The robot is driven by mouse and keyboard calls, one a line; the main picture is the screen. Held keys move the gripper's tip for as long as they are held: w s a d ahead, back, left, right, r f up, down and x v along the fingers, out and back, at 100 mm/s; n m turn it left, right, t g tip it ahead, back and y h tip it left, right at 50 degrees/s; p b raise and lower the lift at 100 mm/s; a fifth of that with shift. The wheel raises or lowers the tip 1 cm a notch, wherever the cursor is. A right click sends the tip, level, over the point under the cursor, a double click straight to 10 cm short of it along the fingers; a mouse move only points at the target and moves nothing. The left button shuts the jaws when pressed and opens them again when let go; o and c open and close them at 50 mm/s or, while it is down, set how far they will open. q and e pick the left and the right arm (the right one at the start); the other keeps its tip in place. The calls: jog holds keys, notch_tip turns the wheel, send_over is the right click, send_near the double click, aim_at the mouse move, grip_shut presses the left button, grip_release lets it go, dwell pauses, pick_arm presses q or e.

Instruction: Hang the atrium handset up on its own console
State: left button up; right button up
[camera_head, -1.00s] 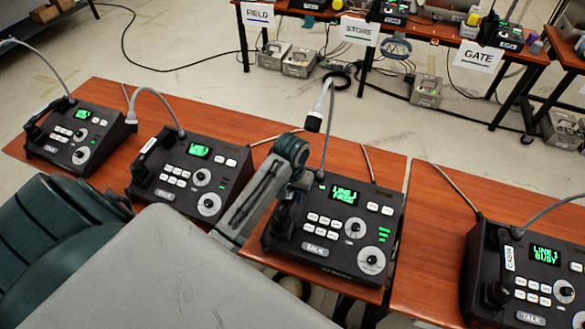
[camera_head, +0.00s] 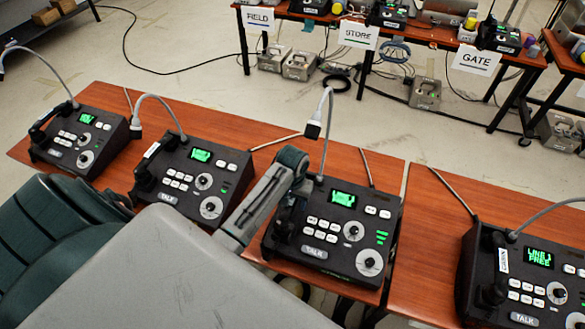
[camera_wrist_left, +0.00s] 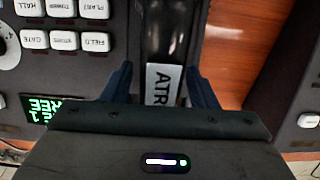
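My left gripper (camera_wrist_left: 160,75) is over the handset, one finger on each side. Whether the fingers press on it is unclear. In the head view the left arm covers the handset's upper end, so its seating is partly hidden. My right gripper is out of view.
Two similar consoles (camera_head: 80,140) (camera_head: 192,180) stand to the left and another (camera_head: 525,275) to the right, each with a handset and gooseneck microphone. A gap separates the two front tables. Behind are tables with FIELD, STORE and GATE signs.

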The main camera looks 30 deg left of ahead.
pick_arm(q)
notch_tip(320, 180, up, 7)
jog(key=shift+f+b, duration=0.2)
jog(key=shift+b, duration=0.95)
jog(key=shift+r, duration=0.6)
dwell(0.4)
dwell(0.8)
